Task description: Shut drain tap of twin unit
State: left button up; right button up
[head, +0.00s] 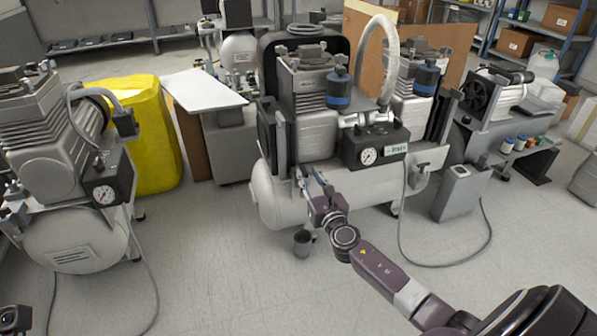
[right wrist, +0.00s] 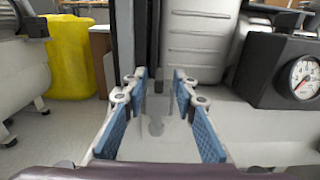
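The twin unit (head: 275,205) stands in the middle of the head view, with two motor heads on a pale horizontal tank. My right gripper (head: 313,178) is in front of the tank, left of the black gauge box (head: 375,148). In the right wrist view the right gripper (right wrist: 158,85) is open, its blue pads apart with nothing held. A faint pale shape (right wrist: 156,126) shows between the fingers; I cannot tell if it is a tap or a shadow. I cannot make out the drain tap in either view. My left gripper is not in view.
Another compressor (head: 75,235) stands at the left, by a yellow container (head: 145,135). A grey box (head: 462,192) with a trailing cable (head: 440,264) is at the right. The floor in front is mostly clear.

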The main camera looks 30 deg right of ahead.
aim_at(307, 174)
jog(key=shift+b+x, duration=0.45)
jog(key=shift+x, duration=1.55)
jog(key=shift+c, duration=0.4)
grip_shut()
jog(key=shift+a, duration=0.1)
